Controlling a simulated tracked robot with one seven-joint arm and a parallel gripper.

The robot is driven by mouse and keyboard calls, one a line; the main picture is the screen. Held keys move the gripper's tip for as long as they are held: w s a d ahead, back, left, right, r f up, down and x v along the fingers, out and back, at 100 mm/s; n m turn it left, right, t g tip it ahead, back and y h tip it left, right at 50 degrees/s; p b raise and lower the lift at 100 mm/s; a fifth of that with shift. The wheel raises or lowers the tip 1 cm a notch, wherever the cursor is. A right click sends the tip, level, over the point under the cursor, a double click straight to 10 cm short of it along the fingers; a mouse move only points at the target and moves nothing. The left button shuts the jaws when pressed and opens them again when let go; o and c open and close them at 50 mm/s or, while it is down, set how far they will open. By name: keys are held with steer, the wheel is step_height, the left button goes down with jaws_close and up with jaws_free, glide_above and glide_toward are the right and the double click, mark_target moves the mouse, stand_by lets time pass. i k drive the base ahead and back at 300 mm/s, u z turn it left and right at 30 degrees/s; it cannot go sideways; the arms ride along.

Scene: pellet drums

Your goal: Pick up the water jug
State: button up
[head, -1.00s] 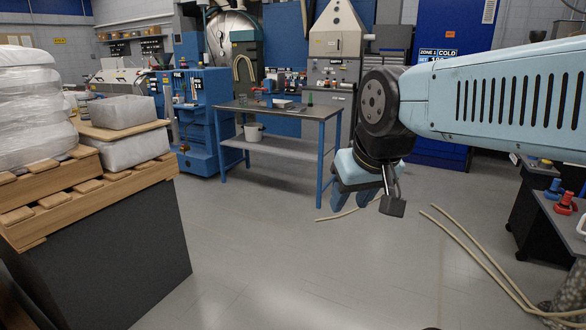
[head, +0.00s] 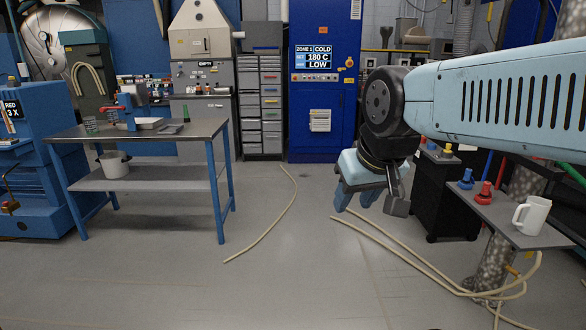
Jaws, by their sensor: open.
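A white jug with a handle on its left side (head: 531,215) stands upright on a small grey shelf at the right. It is the only jug-like thing I can make out; its contents are hidden. My gripper (head: 357,198) hangs below my arm's wrist near the picture's centre right, fingers pointing down. It is open, with nothing seen between its fingers. It is well to the left of the jug and apart from it.
Red and blue valve-like pieces (head: 484,193) sit on the grey shelf (head: 500,212) left of the jug. Pale hoses (head: 400,250) lie on the floor below. A workbench (head: 150,133) stands at the left, a blue cabinet (head: 322,130) behind. The front floor is mostly clear.

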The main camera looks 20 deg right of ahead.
mark_target(536, 210)
steer(key=z, duration=0.35)
steer(key=i, duration=0.8)
steer(key=z, duration=1.1)
steer(key=i, duration=0.7)
steer(key=z, duration=0.25)
steer(key=k, duration=0.9)
steer(key=z, duration=0.2)
steer(key=i, duration=0.9)
steer(key=u, duration=0.15)
